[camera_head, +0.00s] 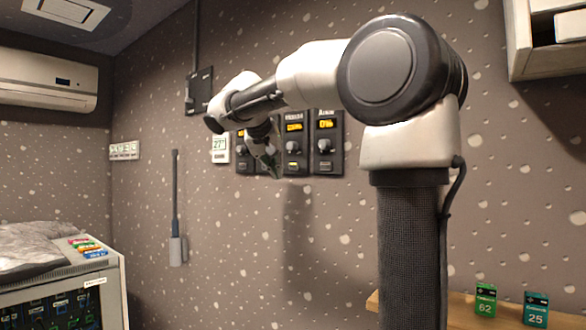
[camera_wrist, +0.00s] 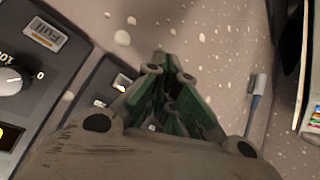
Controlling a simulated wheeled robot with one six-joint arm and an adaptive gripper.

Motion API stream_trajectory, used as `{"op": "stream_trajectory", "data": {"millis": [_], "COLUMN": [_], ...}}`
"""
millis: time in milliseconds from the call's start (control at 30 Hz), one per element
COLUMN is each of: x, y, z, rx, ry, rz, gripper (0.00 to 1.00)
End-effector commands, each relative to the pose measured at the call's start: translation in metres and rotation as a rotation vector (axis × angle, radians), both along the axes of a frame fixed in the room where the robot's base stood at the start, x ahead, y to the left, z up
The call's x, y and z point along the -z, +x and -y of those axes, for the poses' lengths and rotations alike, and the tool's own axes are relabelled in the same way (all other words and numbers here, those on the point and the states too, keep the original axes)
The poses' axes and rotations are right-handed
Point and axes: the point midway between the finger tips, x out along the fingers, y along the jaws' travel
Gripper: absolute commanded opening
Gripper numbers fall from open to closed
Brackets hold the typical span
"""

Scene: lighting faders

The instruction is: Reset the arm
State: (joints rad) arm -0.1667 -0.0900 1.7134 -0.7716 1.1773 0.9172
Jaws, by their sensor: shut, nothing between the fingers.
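My arm reaches left across the head view, with my gripper (camera_head: 272,168) hanging in front of the wall panels. The gripper also shows in the wrist view (camera_wrist: 168,68), its greenish fingers together and empty. Behind it is a row of dark panels, each with a knob and a small yellow display. The rightmost panel (camera_head: 326,160) and the one beside it (camera_head: 292,125) are clear to see; those further left are partly covered by my gripper. In the wrist view a panel knob (camera_wrist: 14,80) and a button marked FULL (camera_wrist: 44,34) lie left of the fingers. I cannot tell whether the fingers touch a panel.
A grey rod-shaped fixture (camera_head: 177,250) is on the wall. A wooden shelf (camera_head: 458,309) bears two small boxes at lower right. A white cabinet (camera_head: 122,290) stands at lower left.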

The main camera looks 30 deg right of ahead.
Motion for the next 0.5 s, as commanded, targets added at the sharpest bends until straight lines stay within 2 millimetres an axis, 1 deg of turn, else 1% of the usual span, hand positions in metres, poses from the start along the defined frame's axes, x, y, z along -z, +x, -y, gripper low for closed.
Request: {"op": "stream_trajectory", "data": {"millis": [33,133,500], "x": [0.0,-0.0001,-0.0003], "y": [-0.0011,-0.0026,-0.0029], "z": [-0.0042,-0.0075,-0.0078], "rx": [-0.002,-0.001,0.0], "ry": [-0.001,-0.001,-0.001], "rz": [0.0,0.0,0.001], "gripper": [0.0,0.0,0.0]}}
